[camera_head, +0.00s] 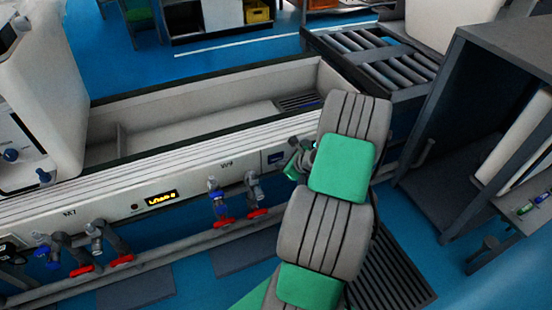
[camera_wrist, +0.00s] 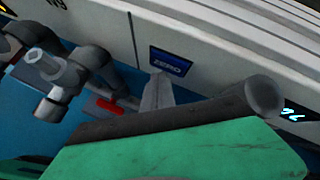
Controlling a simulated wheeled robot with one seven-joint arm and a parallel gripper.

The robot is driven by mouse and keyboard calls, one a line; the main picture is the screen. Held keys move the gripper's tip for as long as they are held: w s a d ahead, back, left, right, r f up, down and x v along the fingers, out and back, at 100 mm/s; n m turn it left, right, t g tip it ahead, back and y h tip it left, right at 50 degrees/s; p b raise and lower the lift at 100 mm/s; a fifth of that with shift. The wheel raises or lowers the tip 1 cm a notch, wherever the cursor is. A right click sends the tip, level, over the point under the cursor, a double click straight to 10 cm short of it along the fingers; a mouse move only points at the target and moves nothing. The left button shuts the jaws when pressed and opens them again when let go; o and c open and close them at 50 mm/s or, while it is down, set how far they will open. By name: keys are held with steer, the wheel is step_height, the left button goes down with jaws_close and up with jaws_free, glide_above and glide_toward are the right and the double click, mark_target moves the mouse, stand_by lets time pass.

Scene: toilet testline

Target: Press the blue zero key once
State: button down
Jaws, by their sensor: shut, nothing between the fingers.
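The blue zero key (camera_wrist: 170,62) is a small dark blue rectangle with white lettering, set in the pale front panel. In the wrist view it is just above centre. It also shows in the head view (camera_head: 276,157), left of my arm. My gripper (camera_wrist: 158,80) is shut and empty, its grey tips pointing up toward the panel just below the key. A small gap shows between tips and key in the picture; I cannot tell the true distance. In the head view my gripper is largely hidden by my grey and green arm.
Grey valves with red handles (camera_head: 257,213) and blue handles (camera_head: 220,205) stick out below the panel, left of the key. A pipe runs along under them. A lit display (camera_head: 161,199) is further left. A dark frame (camera_head: 480,110) stands at the right.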

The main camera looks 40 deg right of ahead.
steer(key=shift+s, duration=0.3)
steer(key=shift+s+r, duration=0.1)
steer(key=shift+s+a+p, duration=0.25)
steer(key=shift+s+p, duration=0.15)
steer(key=shift+s, duration=0.35)
steer(key=shift+s+a+p, duration=0.25)
steer(key=shift+s+p, duration=0.15)
steer(key=shift+s, duration=0.4)
steer(key=shift+s+a+p, duration=0.25)
steer(key=shift+s+p, duration=0.15)
steer(key=shift+s, duration=0.35)
